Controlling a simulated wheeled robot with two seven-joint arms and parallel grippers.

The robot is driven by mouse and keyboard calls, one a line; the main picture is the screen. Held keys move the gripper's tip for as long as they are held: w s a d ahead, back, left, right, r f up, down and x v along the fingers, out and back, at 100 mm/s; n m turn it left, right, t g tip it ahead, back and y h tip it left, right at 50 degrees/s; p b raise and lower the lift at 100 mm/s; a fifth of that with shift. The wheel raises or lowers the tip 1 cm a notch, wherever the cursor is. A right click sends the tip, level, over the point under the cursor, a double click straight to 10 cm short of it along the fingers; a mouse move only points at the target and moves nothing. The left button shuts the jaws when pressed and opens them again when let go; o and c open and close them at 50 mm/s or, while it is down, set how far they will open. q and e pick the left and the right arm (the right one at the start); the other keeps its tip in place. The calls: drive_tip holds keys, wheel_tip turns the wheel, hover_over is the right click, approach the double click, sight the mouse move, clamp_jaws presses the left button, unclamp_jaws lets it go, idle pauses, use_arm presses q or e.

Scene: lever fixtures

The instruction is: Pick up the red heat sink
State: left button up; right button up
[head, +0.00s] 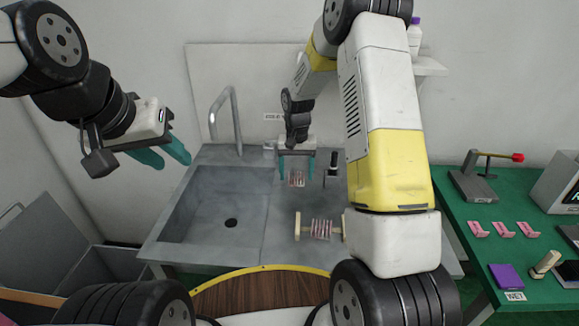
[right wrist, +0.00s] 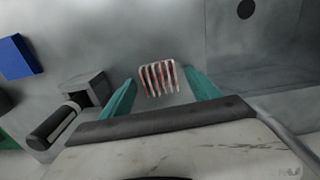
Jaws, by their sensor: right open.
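The red heat sink (head: 296,179) is a small finned block lying on the grey counter to the right of the sink basin. In the right wrist view the heat sink (right wrist: 158,78) shows red and pale stripes and lies ahead of my fingertips, between their lines. My right gripper (head: 297,172) is open and empty, with teal fingers pointing down above the heat sink; the fingers show in the right wrist view (right wrist: 160,92). My left gripper (head: 165,154) is at the upper left, off the counter; its teal fingers are seen side-on and partly overlap, so its opening is unclear.
A black-handled fixture (head: 332,171) stands close right of the heat sink. A rack with a striped roll (head: 319,228) sits nearer on the counter. The faucet (head: 230,118) and sink basin (head: 215,215) are left. A green table (head: 500,240) with several parts is right.

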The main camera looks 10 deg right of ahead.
drive_tip(key=c, duration=1.5)
drive_tip(key=shift+r, duration=0.15)
